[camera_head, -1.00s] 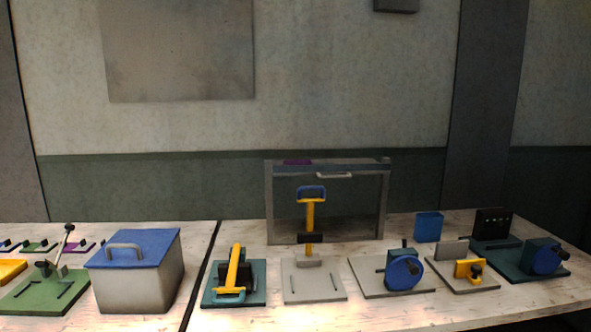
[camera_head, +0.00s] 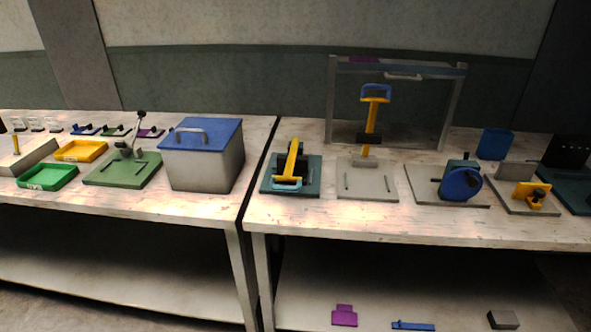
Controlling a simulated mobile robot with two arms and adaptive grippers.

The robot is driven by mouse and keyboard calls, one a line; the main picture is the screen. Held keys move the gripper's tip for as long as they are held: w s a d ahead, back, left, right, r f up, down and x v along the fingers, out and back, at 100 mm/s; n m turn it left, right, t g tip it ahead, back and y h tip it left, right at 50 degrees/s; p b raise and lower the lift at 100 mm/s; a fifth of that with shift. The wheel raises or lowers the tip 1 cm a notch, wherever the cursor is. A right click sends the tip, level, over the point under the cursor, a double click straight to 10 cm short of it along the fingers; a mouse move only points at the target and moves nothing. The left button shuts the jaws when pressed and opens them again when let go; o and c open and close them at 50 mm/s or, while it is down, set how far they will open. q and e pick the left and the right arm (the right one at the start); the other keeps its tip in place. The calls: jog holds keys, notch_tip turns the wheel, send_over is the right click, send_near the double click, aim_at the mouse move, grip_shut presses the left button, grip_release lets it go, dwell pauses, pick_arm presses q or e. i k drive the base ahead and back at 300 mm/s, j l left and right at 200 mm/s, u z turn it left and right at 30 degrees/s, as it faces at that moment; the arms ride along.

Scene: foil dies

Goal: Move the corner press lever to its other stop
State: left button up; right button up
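Several lever devices stand on the tables, and I cannot tell for sure which is the corner press. On the left table, a green base (camera_head: 103,173) carries a grey lever (camera_head: 134,131) with a dark knob, tilted upward. On the right table, a teal base (camera_head: 310,184) carries a yellow lever (camera_head: 292,158) leaning low with its handle near the front. Beside it, a light grey base (camera_head: 367,191) carries a yellow lever (camera_head: 371,121) standing upright with a blue handle on top. Neither of my grippers is in view.
A grey box with a blue lid (camera_head: 203,133) stands by the gap between tables. A grey frame (camera_head: 333,105) stands behind the upright lever. Blue-wheeled (camera_head: 461,184) and yellow-clamp (camera_head: 529,195) devices are on the right. Green (camera_head: 47,176) and yellow (camera_head: 81,150) trays are left.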

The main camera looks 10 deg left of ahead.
aim_at(290, 164)
jog(key=u, duration=0.25)
jog(key=i+j+z, duration=0.25)
jog(key=j, duration=0.25)
jog(key=i, duration=1.1)
jog(key=k, duration=1.3)
jog(key=i, duration=0.5)
